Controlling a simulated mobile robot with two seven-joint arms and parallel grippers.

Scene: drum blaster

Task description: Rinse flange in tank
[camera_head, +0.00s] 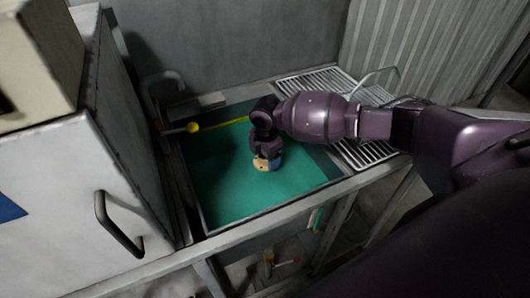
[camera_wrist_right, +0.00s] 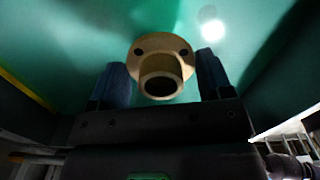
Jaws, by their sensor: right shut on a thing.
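The flange (camera_wrist_right: 161,70) is a tan round piece with a short hollow neck and bolt holes in its rim. My right gripper (camera_wrist_right: 161,78) is shut on it, with one dark blue finger on each side. In the head view the flange (camera_head: 265,164) shows at the lower end of my right gripper (camera_head: 266,152), over the tank. The tank (camera_head: 205,222) is a square basin with green liquid. I cannot tell whether the flange touches the liquid. My left gripper is not in view.
A white cabinet (camera_head: 75,190) with a dark handle stands left of the tank. A wire rack (camera_head: 318,82) lies to the right, under my right arm. A yellow-ended rod (camera_head: 193,127) reaches over the tank's left edge. A grey wall stands behind.

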